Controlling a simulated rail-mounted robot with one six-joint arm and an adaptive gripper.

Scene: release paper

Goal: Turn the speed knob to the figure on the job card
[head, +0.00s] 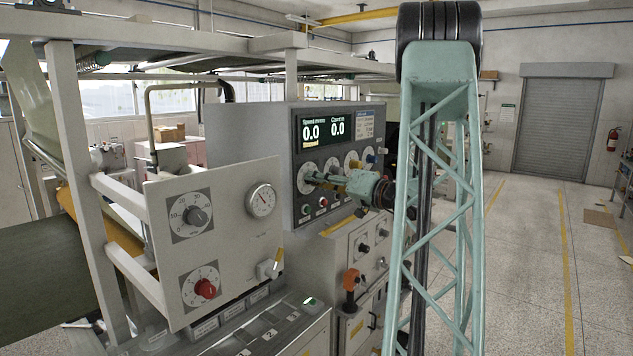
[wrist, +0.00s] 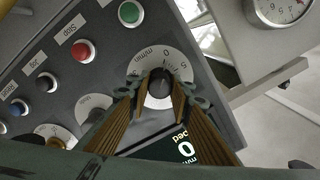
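The speed knob (wrist: 159,90) is a dark knob on a round white dial marked m/min in the wrist view. My gripper (wrist: 160,97) is at it, with one ribbed finger on each side of the knob. Whether the fingers press on the knob I cannot tell. In the head view my gripper (head: 316,178) is at the left dial of the grey console (head: 292,160), below the display (head: 325,129), which reads 0.0 for speed and 0.0 for count. A pale printed panel (head: 365,124) is right of the readings; its text is too small to read, and I cannot tell if it is the job card.
A green button (wrist: 129,12), a red Stop button (wrist: 84,50) and a black Jog button (wrist: 46,82) lie close to the dial. More dials stand to the right on the console. A front panel (head: 235,235) with two knobs and a gauge stands left.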

